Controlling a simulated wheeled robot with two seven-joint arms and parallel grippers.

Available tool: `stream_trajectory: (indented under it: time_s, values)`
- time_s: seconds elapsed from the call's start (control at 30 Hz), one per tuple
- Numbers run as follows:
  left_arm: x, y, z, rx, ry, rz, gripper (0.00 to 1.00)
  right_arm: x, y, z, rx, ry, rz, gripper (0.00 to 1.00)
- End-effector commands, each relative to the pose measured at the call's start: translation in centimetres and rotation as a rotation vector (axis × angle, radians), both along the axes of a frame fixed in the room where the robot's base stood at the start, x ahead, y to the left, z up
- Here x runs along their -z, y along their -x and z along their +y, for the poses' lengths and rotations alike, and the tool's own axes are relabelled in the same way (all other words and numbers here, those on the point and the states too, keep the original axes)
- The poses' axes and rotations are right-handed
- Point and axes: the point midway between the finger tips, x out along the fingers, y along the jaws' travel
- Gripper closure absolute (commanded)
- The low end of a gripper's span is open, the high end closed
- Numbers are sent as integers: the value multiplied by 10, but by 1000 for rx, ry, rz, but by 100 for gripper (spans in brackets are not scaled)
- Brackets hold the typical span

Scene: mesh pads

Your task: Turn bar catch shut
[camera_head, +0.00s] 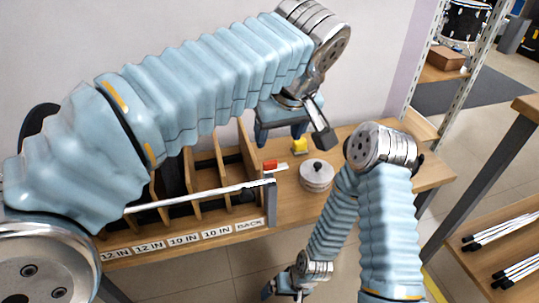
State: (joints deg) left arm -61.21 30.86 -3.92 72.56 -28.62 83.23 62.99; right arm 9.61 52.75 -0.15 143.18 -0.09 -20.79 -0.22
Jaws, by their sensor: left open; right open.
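A white bar (200,197) runs across the front of a wooden divided rack, its right end at a grey upright post (271,207). A small red piece (270,165), which looks like the catch, sits by the top of that post; its exact position against the bar is too small to tell. My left gripper (294,138) is open and empty, above and behind the red piece, apart from it. My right gripper (284,291) is low at the bottom edge, in front of the table, open with nothing visible in it. My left arm hides the rack's left part.
The rack (208,182) has several slots and labels (183,240) along the table's front edge. A silver lidded pot (316,176) and a yellow object (300,145) stand right of it. The wooden table (425,180) is clear at its right end.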

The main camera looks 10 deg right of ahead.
Motion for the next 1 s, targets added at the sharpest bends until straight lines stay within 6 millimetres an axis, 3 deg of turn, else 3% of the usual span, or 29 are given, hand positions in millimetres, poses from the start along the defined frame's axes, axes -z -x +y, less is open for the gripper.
stream_trajectory:
  time_s: [0.2, 0.43, 0.63, 0.9, 1.0]
  values:
    - [52, -20, 3, -3, -2, 2, 38, 14, -1, -2, 4, 2, -1, 0]
    - [90, -37, 3, -2, -1, 2, 38, 20, -1, -1, 2, 0, 1, 0]
    - [103, -43, 3, 0, 1, 0, 38, 21, -1, -1, 2, 0, 1, 0]
    - [104, -43, 3, 0, 0, 0, 38, 21, -1, -1, 2, -1, 1, 0]
    - [104, -43, 3, 0, 0, 0, 52, 21, -1, -1, 2, 0, 2, 0]
